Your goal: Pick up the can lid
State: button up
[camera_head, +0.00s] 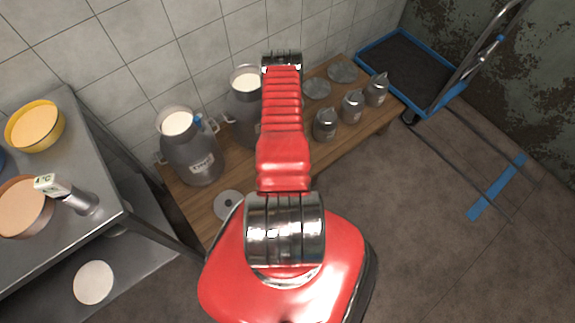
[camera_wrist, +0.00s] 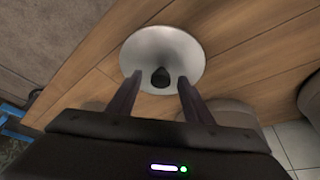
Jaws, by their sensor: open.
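In the wrist view a round, pale metal can lid (camera_wrist: 163,48) with a dark knob lies on the wooden surface. My gripper (camera_wrist: 159,79) is open, with its two fingertips over the near part of the lid and the knob between them. I cannot tell whether they touch it. In the head view my arm hides the gripper. That view shows a lid (camera_head: 227,206) on the wooden platform, left of my arm, and two lids (camera_head: 341,71) (camera_head: 316,88) near the wall. I cannot tell which lid the wrist view shows.
Two large open milk cans (camera_head: 193,158) (camera_head: 244,103) stand on the wooden platform (camera_head: 193,199) by the tiled wall. Three small cans (camera_head: 325,125) (camera_head: 353,105) (camera_head: 377,90) stand at right. A metal table (camera_head: 80,235) with bowls is at left, a blue-edged cart (camera_head: 405,68) at back right.

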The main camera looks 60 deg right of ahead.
dwell(0.4)
grip_shut()
dwell(0.4)
